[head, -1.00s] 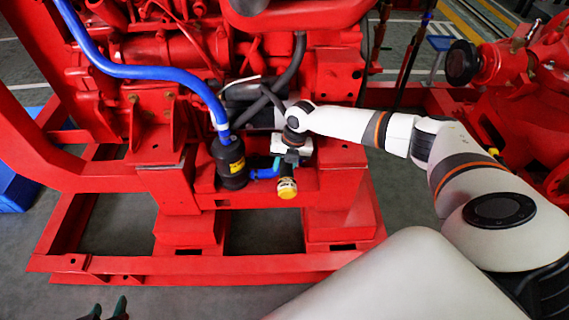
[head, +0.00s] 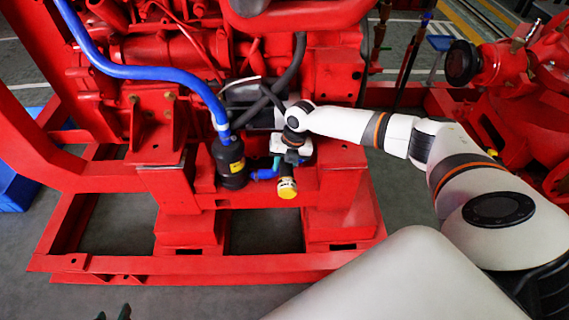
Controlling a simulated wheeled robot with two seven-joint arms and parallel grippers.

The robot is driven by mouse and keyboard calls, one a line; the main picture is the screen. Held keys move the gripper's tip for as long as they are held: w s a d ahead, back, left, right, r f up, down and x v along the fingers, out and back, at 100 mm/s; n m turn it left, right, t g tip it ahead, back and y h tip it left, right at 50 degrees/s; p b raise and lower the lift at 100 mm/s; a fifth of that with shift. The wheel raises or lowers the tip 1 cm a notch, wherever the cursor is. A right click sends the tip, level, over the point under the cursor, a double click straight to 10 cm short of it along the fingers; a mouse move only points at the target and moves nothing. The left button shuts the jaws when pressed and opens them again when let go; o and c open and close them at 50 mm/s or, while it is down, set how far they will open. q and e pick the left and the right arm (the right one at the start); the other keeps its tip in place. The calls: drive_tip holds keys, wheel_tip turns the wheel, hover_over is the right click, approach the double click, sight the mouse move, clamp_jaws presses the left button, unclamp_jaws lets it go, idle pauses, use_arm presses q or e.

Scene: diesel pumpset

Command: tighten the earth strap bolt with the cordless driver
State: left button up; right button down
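My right arm reaches in from the right to the red pumpset base. Its gripper (head: 290,160) is at the front of the engine frame, beside a black canister. A dark tool with a yellow end (head: 287,188), apparently the cordless driver, is between its fingers, which seem shut on it. The fingers are small and partly hidden. A blue piece (head: 265,174) shows just left of the tool; I cannot tell if it belongs to it. My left gripper (head: 113,314) shows only as two dark fingertips, apart and empty, at the bottom edge. I cannot make out the earth strap bolt.
A blue hose (head: 140,72) runs down to the black canister (head: 229,162) left of my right gripper. Dark cables (head: 270,98) hang behind it. The red skid rail (head: 130,266) crosses in front. Grey floor lies clear before it. Another red machine (head: 515,95) stands at right.

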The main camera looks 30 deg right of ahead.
use_arm(q)
drive_tip(key=shift+w, duration=0.1)
idle(0.3)
use_arm(e)
drive_tip(key=shift+w+d, duration=0.1)
drive_tip(key=shift+w, duration=0.1)
use_arm(q)
drive_tip(key=shift+w+d+r+t, duration=0.2)
drive_tip(key=shift+w+r+t, duration=0.45)
drive_tip(key=shift+w, duration=0.1)
use_arm(e)
drive_tip(key=shift+w, duration=0.15)
use_arm(q)
drive_tip(key=shift+s, duration=0.1)
drive_tip(key=shift+s+a+f+g, duration=0.3)
drive_tip(key=shift+s+f+g, duration=0.45)
drive_tip(key=shift+s+g, duration=0.15)
drive_tip(key=shift+w+r+t, duration=0.25)
drive_tip(key=shift+w+r, duration=0.05)
drive_tip(key=shift+w, duration=0.15)
drive_tip(key=shift+w+d+r+t, duration=0.2)
drive_tip(key=shift+d+t, duration=0.05)
drive_tip(key=shift+t, duration=0.05)
use_arm(e)
drive_tip(key=shift+w+d+r, duration=0.1)
drive_tip(key=shift+d, duration=0.05)
idle(0.5)
idle(0.5)
